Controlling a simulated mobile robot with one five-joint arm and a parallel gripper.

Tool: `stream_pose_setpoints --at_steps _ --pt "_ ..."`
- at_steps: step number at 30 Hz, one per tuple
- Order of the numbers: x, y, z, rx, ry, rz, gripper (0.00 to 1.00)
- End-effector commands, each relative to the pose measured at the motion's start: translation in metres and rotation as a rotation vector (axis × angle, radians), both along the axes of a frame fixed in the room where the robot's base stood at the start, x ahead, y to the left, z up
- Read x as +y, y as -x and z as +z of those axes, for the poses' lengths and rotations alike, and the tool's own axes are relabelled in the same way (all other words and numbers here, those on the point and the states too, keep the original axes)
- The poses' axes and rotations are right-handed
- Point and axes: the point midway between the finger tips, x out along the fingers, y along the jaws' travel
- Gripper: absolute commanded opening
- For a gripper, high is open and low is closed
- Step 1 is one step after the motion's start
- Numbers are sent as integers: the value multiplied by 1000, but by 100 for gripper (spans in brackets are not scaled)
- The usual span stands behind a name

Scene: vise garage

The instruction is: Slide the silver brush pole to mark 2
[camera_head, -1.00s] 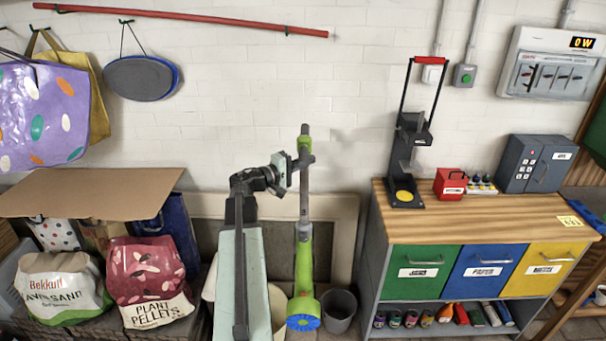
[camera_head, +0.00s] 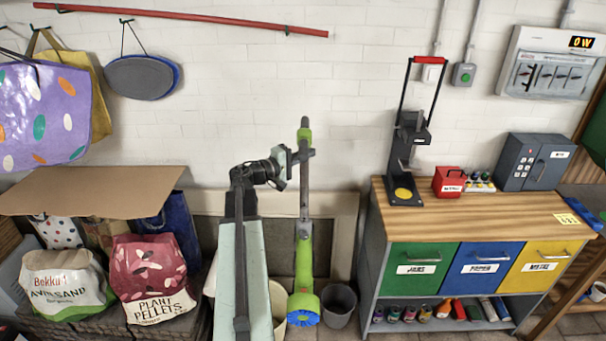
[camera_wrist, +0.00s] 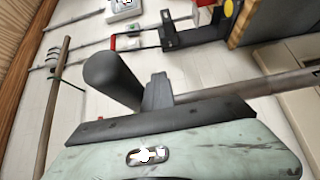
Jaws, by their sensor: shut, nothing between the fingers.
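The brush (camera_head: 303,250) stands upright against the wall in the head view, with a green body and a blue round brush head at the bottom. Its silver pole (camera_head: 304,190) rises from the body, with a green collar and a grey top end. In the wrist view the pole (camera_wrist: 250,89) runs off to the right. My gripper (camera_head: 301,155) is shut beside the upper pole, just below the green collar; whether it touches the pole I cannot tell. The wrist view shows a dark finger part (camera_wrist: 157,92). No numbered marks are legible on the pole.
A grey bucket (camera_head: 339,306) stands close right of the brush head. A workbench (camera_head: 470,207) with coloured drawers is further right. Bags and a cardboard sheet (camera_head: 90,192) fill the left.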

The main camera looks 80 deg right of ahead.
Motion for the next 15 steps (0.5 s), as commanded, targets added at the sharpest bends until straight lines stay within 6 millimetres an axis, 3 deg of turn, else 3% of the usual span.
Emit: stream_pose_setpoints --at_steps 15 --pt "0 0 -31 -2 -1 0 0"
